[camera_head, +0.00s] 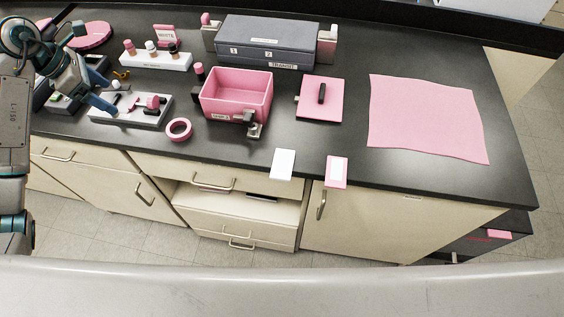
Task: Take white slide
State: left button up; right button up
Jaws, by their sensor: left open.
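A flat white slide (283,163) lies at the front edge of the dark counter, its near end reaching the edge. Next to it on the right lies a pink slide (337,171) with a paler middle, also at the front edge. My left gripper (106,88) is open, at the left of the counter by a grey tray, well to the left of the white slide. Nothing shows between its fingers. My right gripper is not in view.
A grey tray (125,118) of small parts and a pink ring (179,129) lie on the left. The counter around the slides is clear.

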aim_at(282, 167)
jog(key=k+l+u, duration=0.1)
jog(key=k+l, duration=0.15)
jog(key=l, duration=0.25)
jog(key=k+l+u, duration=0.15)
jog(key=l, duration=0.3)
jog(key=k+l+u, duration=0.1)
jog(key=k+l, duration=0.3)
